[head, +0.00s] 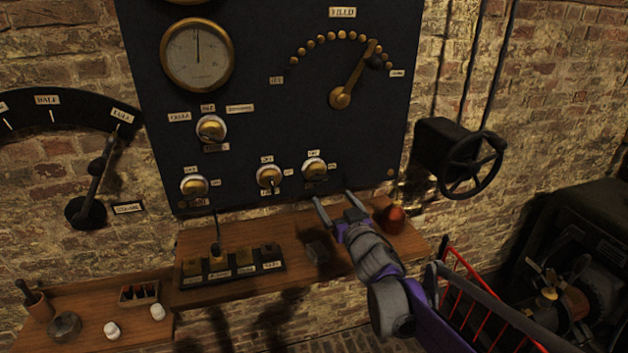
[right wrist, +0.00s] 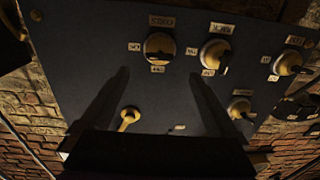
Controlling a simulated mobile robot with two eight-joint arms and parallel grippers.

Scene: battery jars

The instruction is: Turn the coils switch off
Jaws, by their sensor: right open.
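The dark panel (head: 240,120) on the brick wall carries several round brass switches. The rightmost switch of its bottom row (head: 314,168) appears to be the coils switch; in the right wrist view, where the panel is upside down, this knob (right wrist: 159,46) has a label beside it that seems to read COILS. Small plates sit around it; I cannot tell which way its handle points. My right gripper (head: 337,204) is open and empty, below and slightly right of that switch, apart from it. In the right wrist view its fingers (right wrist: 158,73) straddle the knob's line. My left gripper is not in view.
Other switches (head: 269,177) (head: 194,186) (head: 211,129) stand nearby, with a brass field lever (head: 342,96) above. A wooden shelf (head: 210,297) below holds a dark block (head: 319,252) and a red object (head: 393,219). A black handwheel (head: 470,165) projects at right.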

